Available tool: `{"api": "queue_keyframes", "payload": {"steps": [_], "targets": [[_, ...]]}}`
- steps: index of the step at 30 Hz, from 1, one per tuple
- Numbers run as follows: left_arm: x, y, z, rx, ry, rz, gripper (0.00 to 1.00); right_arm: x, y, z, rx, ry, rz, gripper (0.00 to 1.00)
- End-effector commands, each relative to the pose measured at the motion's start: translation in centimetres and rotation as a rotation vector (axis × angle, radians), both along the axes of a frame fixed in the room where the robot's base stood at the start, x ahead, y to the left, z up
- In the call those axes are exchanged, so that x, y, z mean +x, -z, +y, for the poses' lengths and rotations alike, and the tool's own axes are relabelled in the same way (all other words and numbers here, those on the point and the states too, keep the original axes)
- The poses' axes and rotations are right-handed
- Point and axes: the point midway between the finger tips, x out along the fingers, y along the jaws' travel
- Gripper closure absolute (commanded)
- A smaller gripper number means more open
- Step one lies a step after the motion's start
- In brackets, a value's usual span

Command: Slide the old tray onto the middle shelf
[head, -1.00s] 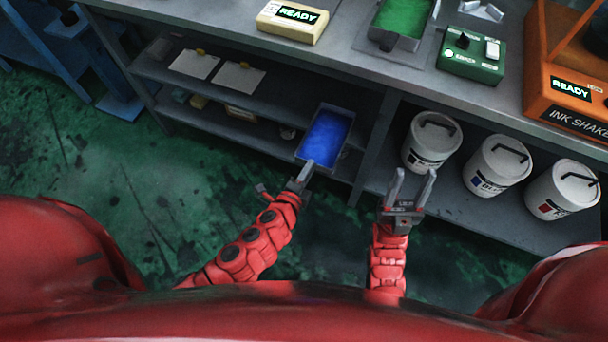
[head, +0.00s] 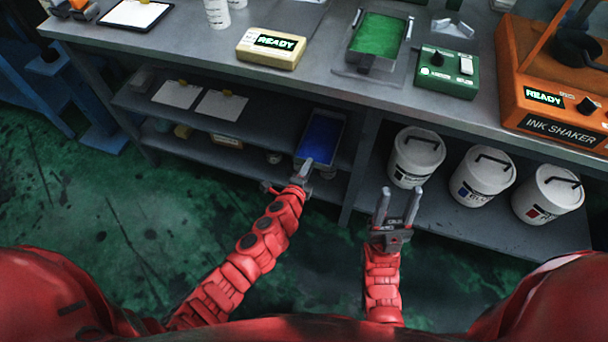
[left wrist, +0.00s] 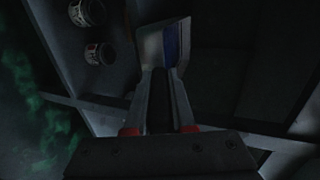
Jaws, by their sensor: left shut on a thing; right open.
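The old tray (head: 322,135) is a grey tray with blue inside, at the right end of the middle shelf (head: 245,132) in the head view. Its far part lies under the bench top and its near end is at the shelf's front edge. My left gripper (head: 302,172) is shut on the tray's near end. In the left wrist view the two fingers (left wrist: 162,100) reach to the tray (left wrist: 170,45), whose blue shows dimly. Whether the tray rests fully on the shelf I cannot tell. My right gripper (head: 398,205) is open and empty in front of the bench.
A bench post (head: 360,165) stands right of the tray. White buckets (head: 416,157) stand on the low shelf to the right. Two sheets (head: 220,104) lie on the middle shelf to the left. A green tray (head: 378,36) and orange ink shaker (head: 560,90) are on the bench top.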

Motion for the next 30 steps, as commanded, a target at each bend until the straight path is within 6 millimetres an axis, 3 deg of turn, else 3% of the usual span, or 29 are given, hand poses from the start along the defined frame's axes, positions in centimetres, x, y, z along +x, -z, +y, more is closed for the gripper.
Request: {"api": "queue_keyframes", "payload": {"steps": [30], "targets": [[10.2,0.7,-3.4,-0.003,0.002,-0.004,1.00,0.0,1.8,0.0,0.000,0.000,0.000,0.50]]}}
